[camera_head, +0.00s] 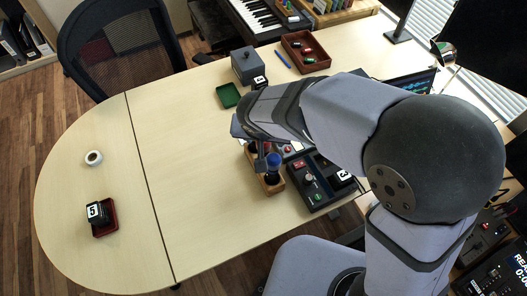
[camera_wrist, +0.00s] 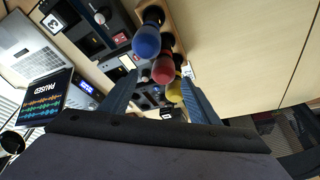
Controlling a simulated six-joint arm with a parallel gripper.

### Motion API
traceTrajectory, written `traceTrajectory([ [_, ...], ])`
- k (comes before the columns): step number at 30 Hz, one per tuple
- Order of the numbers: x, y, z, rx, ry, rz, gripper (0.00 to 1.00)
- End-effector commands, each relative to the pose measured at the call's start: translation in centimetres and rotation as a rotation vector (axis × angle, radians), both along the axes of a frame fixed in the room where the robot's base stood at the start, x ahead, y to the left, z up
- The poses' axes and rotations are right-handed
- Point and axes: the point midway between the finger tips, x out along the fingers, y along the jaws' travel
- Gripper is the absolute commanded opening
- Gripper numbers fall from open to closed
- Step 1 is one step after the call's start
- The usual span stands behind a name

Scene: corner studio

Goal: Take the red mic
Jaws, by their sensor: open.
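The red mic (camera_wrist: 165,70) stands in a row between the blue mic (camera_wrist: 146,42) and the yellow mic (camera_wrist: 174,93) in the wrist view. My gripper (camera_wrist: 160,77) is open, with one finger on each side of the red mic's part of the row. I cannot tell whether a finger touches it. In the head view the blue mic (camera_head: 273,160) shows at the near end of the wooden stand (camera_head: 271,188). My arm covers most of the row there, and I cannot make out the red mic.
A black control box (camera_head: 318,188) stands close right of the stand, with a laptop (camera_head: 412,82) behind. A grey box (camera_head: 248,66), a green tray (camera_head: 228,96) and a brown tray (camera_head: 318,64) are at the back. The table's middle left is clear.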

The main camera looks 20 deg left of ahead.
Motion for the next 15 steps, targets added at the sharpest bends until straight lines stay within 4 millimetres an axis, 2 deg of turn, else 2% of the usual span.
traceTrajectory([
  [5, -0.1, 0.2, -0.2, 0.000, 0.002, -0.003, 0.56],
  [15, 0.6, 0.3, -2.1, 0.000, 0.003, -0.003, 0.56],
])
